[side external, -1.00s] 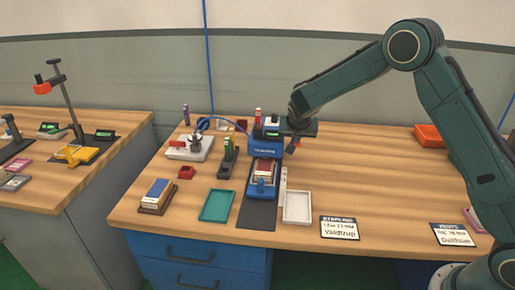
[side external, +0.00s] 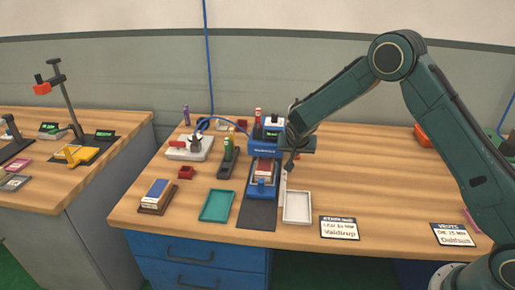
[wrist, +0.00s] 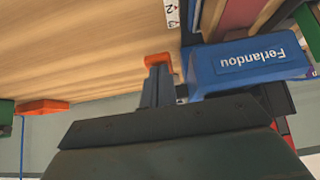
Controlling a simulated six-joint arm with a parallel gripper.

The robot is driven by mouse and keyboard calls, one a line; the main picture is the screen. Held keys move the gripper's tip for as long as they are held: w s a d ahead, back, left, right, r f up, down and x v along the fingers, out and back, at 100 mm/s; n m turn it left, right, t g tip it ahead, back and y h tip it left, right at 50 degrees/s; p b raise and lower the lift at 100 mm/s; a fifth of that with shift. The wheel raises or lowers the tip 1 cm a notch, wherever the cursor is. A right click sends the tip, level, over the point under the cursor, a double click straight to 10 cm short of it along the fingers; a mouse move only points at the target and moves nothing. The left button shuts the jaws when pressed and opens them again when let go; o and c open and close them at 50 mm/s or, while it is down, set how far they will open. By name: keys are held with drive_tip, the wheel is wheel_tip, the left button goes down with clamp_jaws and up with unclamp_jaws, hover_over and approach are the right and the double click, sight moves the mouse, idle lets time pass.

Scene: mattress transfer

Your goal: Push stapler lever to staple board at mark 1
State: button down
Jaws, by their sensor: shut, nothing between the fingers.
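The blue stapler (side external: 264,153) stands at the back of the middle bench; its lettered blue body (wrist: 248,66) fills the right of the wrist view. A stack with a red-brown top (side external: 264,172), seemingly the board, lies in its blue holder. My gripper (side external: 290,166) is shut, pointing down just right of the stapler. In the wrist view my fingers (wrist: 157,82) end at an orange piece (wrist: 158,59), possibly the lever's knob; I cannot tell whether they touch. A white strip (wrist: 172,14) shows a "2"; mark 1 is not readable.
A teal tray (side external: 216,206) and a white tray (side external: 297,207) lie in front. Name cards (side external: 339,228) and an orange bin (side external: 424,134) are to the right. The bench between them is clear.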

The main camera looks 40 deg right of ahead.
drive_tip(key=s+a+f+v, duration=0.1)
drive_tip(key=v, duration=1.1)
drive_tip(key=shift+s+a, duration=0.3)
drive_tip(key=shift+s, duration=0.05)
drive_tip(key=shift+r, duration=0.15)
drive_tip(key=s+r+n+y, duration=0.3)
drive_tip(key=s+r+n, duration=0.1)
drive_tip(key=s+r, duration=1.05)
drive_tip(key=s+a+n+y, duration=0.1)
drive_tip(key=s+n, duration=0.4)
drive_tip(key=s, duration=1.3)
drive_tip(key=shift+s+a+y, duration=0.25)
drive_tip(key=shift+s+y, duration=0.1)
drive_tip(key=shift+y, duration=0.45)
